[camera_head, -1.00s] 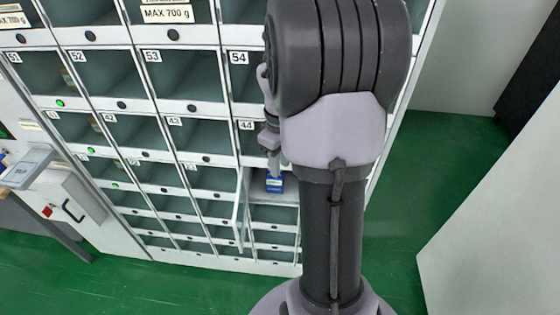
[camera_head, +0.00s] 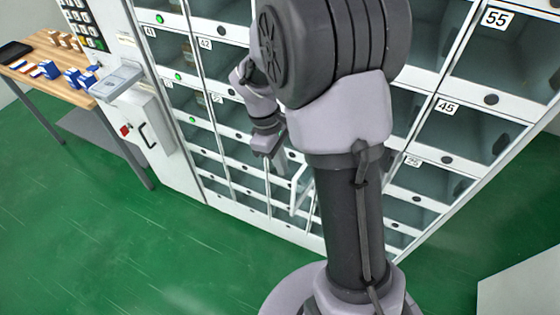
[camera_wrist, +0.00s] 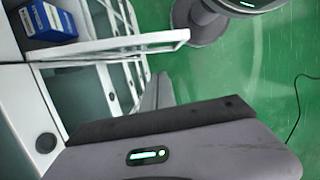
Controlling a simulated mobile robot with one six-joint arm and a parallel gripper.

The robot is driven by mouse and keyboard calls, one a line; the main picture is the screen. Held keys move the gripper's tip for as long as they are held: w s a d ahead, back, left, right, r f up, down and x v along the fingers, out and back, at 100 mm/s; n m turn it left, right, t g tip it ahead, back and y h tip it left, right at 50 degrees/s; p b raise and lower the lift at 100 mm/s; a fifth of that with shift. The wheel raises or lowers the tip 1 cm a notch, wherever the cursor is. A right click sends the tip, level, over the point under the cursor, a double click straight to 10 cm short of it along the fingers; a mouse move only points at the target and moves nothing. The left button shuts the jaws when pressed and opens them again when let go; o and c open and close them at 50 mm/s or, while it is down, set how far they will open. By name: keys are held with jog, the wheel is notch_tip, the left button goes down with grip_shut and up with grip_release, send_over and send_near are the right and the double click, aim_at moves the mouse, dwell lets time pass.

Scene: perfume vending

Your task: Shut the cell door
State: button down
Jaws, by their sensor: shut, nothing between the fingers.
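The open cell door (camera_head: 301,188) stands swung out from the locker, just left of my arm's column in the head view. In the wrist view its white frame (camera_wrist: 112,44) sticks out across the upper middle. A blue and white box (camera_wrist: 48,20) sits inside the cell at the upper left of the wrist view; my arm hides it in the head view. My gripper (camera_head: 277,165) is shut and empty, pointing down to the left of the door. Its fingers (camera_wrist: 158,88) show close to the door frame in the wrist view; I cannot tell whether they touch.
The locker wall has several other cells with shut doors, such as cell 45 (camera_head: 460,130). A wooden table (camera_head: 50,65) with small boxes stands at the far left. A payment unit (camera_head: 145,125) juts from the cabinet's left side. The green floor (camera_head: 130,245) in front is clear.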

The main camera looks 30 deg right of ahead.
jog(key=s+d+f+b, duration=0.2)
jog(key=s+d+f, duration=0.1)
jog(key=s+f, duration=0.1)
jog(key=shift+f+b, duration=0.2)
jog(key=shift+b, duration=0.2)
jog(key=shift+s+d, duration=0.1)
jog(key=shift+s, duration=0.05)
